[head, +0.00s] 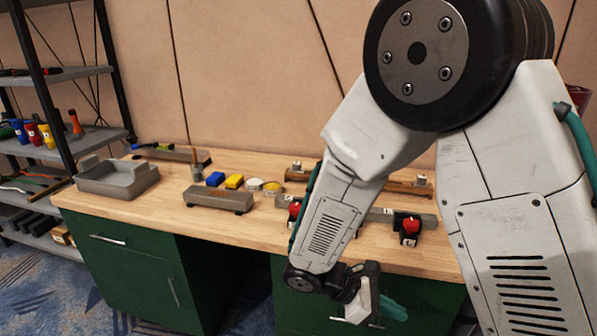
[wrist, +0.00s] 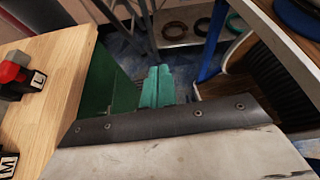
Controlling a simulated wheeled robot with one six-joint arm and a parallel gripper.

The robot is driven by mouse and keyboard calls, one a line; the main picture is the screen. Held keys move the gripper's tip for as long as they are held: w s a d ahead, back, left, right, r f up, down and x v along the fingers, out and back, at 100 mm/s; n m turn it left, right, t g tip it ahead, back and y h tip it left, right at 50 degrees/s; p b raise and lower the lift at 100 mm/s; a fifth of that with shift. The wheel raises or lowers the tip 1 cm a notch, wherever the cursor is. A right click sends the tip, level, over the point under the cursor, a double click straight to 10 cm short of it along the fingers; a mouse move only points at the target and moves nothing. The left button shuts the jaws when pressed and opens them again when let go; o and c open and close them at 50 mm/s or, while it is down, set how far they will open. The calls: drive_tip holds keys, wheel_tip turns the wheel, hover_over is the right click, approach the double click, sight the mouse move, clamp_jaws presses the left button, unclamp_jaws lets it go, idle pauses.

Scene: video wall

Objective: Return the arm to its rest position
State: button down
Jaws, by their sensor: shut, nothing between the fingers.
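My gripper (head: 392,309) hangs at the end of my bent white arm, in front of the workbench's green front and below the tabletop edge. Its teal fingers are partly hidden behind the white wrist housing in the head view. In the wrist view, the teal fingers of my gripper (wrist: 157,86) lie side by side, closed, with nothing between them. The gripper touches nothing that I can see.
The wooden workbench (head: 150,205) holds a grey tray (head: 117,182), a grey block (head: 218,199), blue and yellow pieces, and a red-topped device (head: 410,228). A black-framed shelf (head: 82,74) stands left. The wrist view shows shelving with rings (wrist: 174,29) beyond the fingers.

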drive_tip(key=s+d+r+m+t+y, duration=0.1)
drive_tip(key=s+d+r+m+y, duration=0.2)
drive_tip(key=s+r+m+y, duration=0.3)
drive_tip(key=s+d+r+m+t+y, duration=0.2)
drive_tip(key=s+d+r+m+y, duration=0.2)
drive_tip(key=r, duration=1.1)
drive_tip(key=s+m+y, duration=0.2)
drive_tip(key=s+m, duration=0.2)
drive_tip(key=m, duration=0.2)
drive_tip(key=shift+s+d+r+m+t, duration=0.15)
drive_tip(key=shift+s+m+t, duration=0.15)
drive_tip(key=shift+s, duration=0.05)
